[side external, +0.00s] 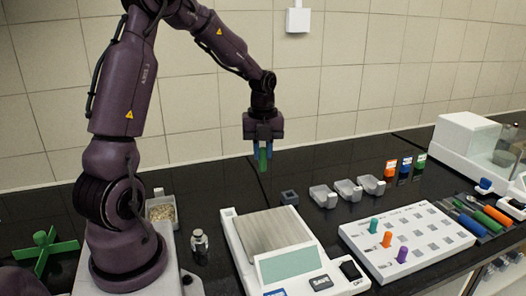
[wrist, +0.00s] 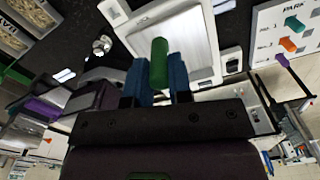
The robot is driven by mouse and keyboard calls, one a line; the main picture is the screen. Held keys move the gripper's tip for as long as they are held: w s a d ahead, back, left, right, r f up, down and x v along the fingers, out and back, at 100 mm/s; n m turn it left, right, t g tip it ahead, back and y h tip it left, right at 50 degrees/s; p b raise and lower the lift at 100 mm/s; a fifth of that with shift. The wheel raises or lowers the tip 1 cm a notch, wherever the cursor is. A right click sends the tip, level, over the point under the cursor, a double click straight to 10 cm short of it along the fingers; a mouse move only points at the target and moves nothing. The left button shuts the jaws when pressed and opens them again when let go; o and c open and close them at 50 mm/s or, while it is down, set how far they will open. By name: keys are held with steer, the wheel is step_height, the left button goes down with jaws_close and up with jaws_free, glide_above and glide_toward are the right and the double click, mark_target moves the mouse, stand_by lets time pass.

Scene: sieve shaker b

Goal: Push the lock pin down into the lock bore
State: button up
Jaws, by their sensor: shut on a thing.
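My gripper (side external: 263,151) has blue fingers and is shut on a green pin (side external: 264,161), held in the air above the black bench behind the balance. In the wrist view the green pin (wrist: 159,62) stands out past the blue fingers of my gripper (wrist: 159,80). I take the green pin to be the lock pin, but no label shows this. A small dark block (side external: 289,197) with a hollow top sits on the bench, right of and below the gripper. I cannot tell whether it has the lock bore, and no bore is clearly visible elsewhere.
A balance (side external: 270,232) with a display stands in front of the gripper. A white board (side external: 420,238) holds teal, orange and purple pegs. Three grey holders (side external: 347,190) and several coloured vials (side external: 405,168) stand behind it. A small bottle (side external: 200,245) is near my base.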

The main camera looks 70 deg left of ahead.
steer(key=s+a+f+n, duration=0.2)
steer(key=s+f+n, duration=0.25)
steer(key=s, duration=0.45)
steer(key=shift+n, duration=0.75)
steer(key=shift+a+f, duration=0.1)
steer(key=shift+f, duration=3.7)
steer(key=shift+f, duration=1.85)
steer(key=o, duration=0.9)
steer(key=shift+c, duration=0.2)
step_height(320, 180, up, 9)
